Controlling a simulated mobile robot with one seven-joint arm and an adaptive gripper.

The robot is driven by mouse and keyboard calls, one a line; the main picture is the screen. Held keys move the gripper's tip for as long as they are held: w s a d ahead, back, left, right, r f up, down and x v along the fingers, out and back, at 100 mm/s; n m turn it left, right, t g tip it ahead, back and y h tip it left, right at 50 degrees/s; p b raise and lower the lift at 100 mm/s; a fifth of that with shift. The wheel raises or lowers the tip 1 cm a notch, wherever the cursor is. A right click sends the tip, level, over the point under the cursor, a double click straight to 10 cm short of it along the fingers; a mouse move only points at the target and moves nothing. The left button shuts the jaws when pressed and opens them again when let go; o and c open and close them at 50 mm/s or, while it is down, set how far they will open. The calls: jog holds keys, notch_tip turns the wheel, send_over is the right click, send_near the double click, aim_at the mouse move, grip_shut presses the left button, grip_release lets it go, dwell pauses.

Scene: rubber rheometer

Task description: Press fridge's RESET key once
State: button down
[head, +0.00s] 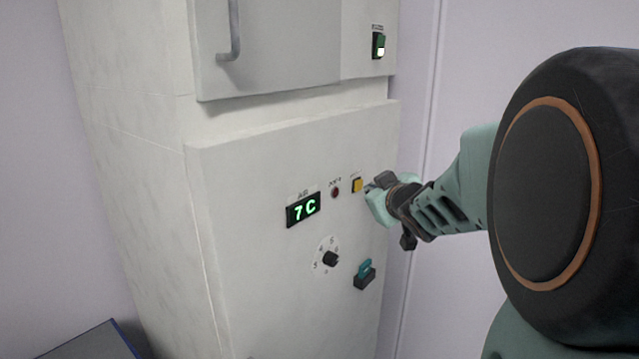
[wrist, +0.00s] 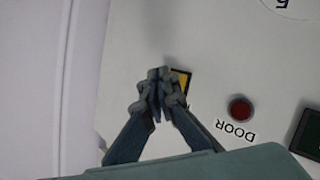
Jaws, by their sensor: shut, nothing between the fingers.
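The fridge (head: 255,165) is a tall off-white cabinet with controls on its lower front panel. A yellow key (head: 357,185) sits at the upper right of those controls; its label is too small to read. My gripper (head: 368,188) is shut and empty, with its tips just right of the yellow key in the head view. In the wrist view the shut fingertips (wrist: 160,80) partly cover the yellow key (wrist: 181,77). I cannot tell whether they touch it.
A red round lamp (head: 335,192) labelled DOOR is left of the key, beside a green "7 C" display (head: 303,208). Below are a black dial (head: 330,259) and a teal-and-black switch (head: 365,274). A green lit switch (head: 379,46) and a door handle (head: 234,30) are above.

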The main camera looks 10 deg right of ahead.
jog(key=shift+s+d, duration=0.1)
jog(key=s+d+p, duration=0.1)
jog(key=s, duration=0.1)
jog(key=s+d+p, duration=0.1)
jog(key=d, duration=0.1)
jog(key=shift+s, duration=0.4)
dwell(0.6)
